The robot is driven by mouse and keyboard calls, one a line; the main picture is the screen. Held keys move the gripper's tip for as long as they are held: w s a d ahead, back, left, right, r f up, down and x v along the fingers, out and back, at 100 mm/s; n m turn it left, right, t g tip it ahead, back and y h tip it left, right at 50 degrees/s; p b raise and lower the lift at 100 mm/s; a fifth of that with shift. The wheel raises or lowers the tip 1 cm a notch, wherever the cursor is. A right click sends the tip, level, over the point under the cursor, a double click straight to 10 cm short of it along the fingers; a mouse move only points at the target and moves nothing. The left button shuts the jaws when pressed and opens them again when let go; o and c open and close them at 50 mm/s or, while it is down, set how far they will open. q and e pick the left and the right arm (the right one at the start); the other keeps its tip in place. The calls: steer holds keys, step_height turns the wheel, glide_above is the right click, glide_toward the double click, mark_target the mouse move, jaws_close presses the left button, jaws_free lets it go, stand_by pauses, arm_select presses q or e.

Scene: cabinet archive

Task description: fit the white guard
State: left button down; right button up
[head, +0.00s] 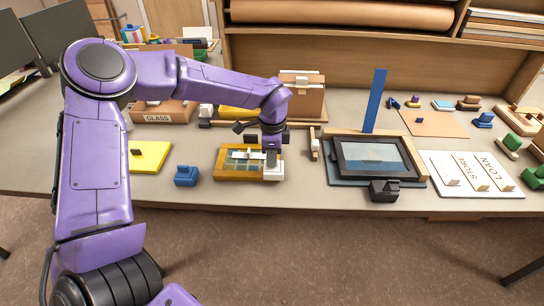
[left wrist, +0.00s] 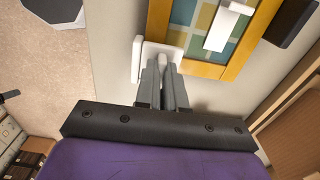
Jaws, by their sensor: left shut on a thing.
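The white guard (head: 274,173) is a small white piece at the near right corner of a yellow-wood frame (head: 226,177) with coloured panels. My left gripper (head: 272,153) points down and is shut on the guard. In the left wrist view the fingers (left wrist: 164,75) hold the white guard (left wrist: 137,58) right by the corner of the frame (left wrist: 160,20). I cannot tell whether the guard is fully seated on it. A white bar (head: 247,154) lies across the panels; it also shows in the left wrist view (left wrist: 228,26). My right gripper is out of view.
Right of the frame stands a narrow wooden piece with white (head: 315,147), then a dark-framed picture (head: 375,157) with a black block (head: 384,190) before it. A blue block (head: 186,176) and yellow pad (head: 150,156) lie left. The table's front edge is close.

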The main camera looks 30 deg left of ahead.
arm_select(q)
steer(key=shift+f+b, duration=0.7)
steer(key=shift+f, duration=0.15)
steer(key=c, duration=0.7)
jaws_free()
steer(key=shift+r, duration=0.1)
steer(key=shift+r+p, duration=1.65)
steer(key=shift+r, duration=1.35)
